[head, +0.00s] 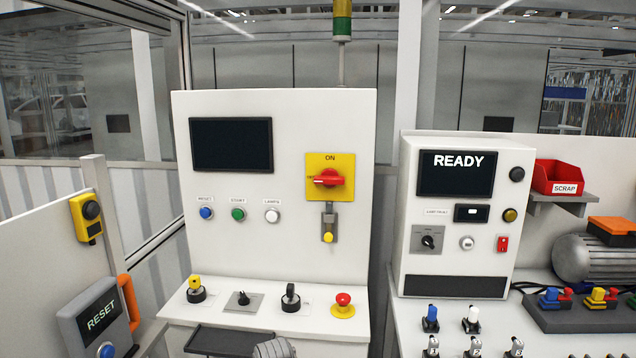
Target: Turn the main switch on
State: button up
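The main switch is a red rotary handle (328,178) on a yellow plate (342,161) at the upper right of the white control panel. The handle lies roughly horizontal, with its narrow end to the left beside a small, hard-to-read label. The word ON is printed above it at the top of the plate. Directly below the plate is a grey metal bracket (330,218) with a yellow knob (328,237) at its lower end. I cannot tell whether this part blocks the handle. My gripper is not recognisable in the head view.
The cabinet (275,250) has a dark screen (231,145), blue, green and white buttons, and a ledge with knobs and a red mushroom button (343,300). A READY box (460,220) stands right, a RESET box (98,315) left. A grey ribbed object (273,348) is cut off below.

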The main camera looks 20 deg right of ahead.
aim_at(329, 178)
jog(key=u, duration=0.2)
jog(key=k, duration=1.1)
jog(key=z, duration=0.65)
jog(key=i, duration=1)
